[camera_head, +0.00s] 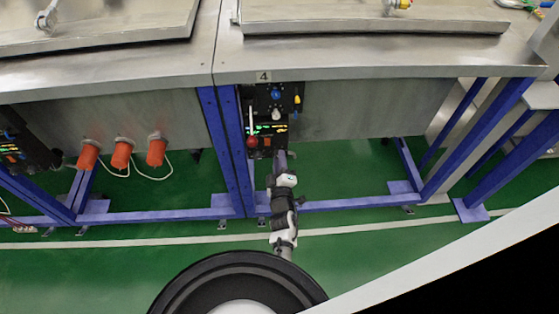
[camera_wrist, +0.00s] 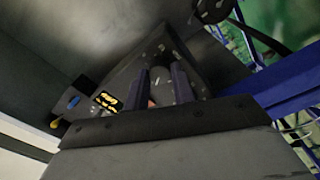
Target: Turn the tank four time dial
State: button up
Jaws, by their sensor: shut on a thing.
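The tank four control panel (camera_head: 288,117) is a black box under the plate marked 4 (camera_head: 263,76) on the tank's front. It carries a blue knob (camera_head: 276,94), a lit display (camera_head: 265,129) and a lever with a red ball (camera_head: 252,141). My gripper (camera_head: 281,158) is at the panel's lower right. In the wrist view the two dark fingers of my gripper (camera_wrist: 162,88) reach the panel face (camera_wrist: 127,78) and are shut on the time dial. The dial is mostly hidden between them.
A blue post (camera_head: 228,150) stands just left of the panel, and a blue floor beam (camera_head: 340,204) runs below. The steel tank edge (camera_head: 370,62) overhangs the panel. Orange cylinders (camera_head: 122,153) hang under the left tank. The green floor (camera_head: 370,255) in front is clear.

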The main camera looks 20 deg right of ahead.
jog(key=m, duration=0.6)
jog(key=shift+w+r+p, duration=0.1)
jog(key=shift+r+p, duration=0.05)
jog(key=shift+p, duration=0.15)
dwell(0.4)
jog(key=o, duration=1)
jog(key=shift+s+f, duration=0.2)
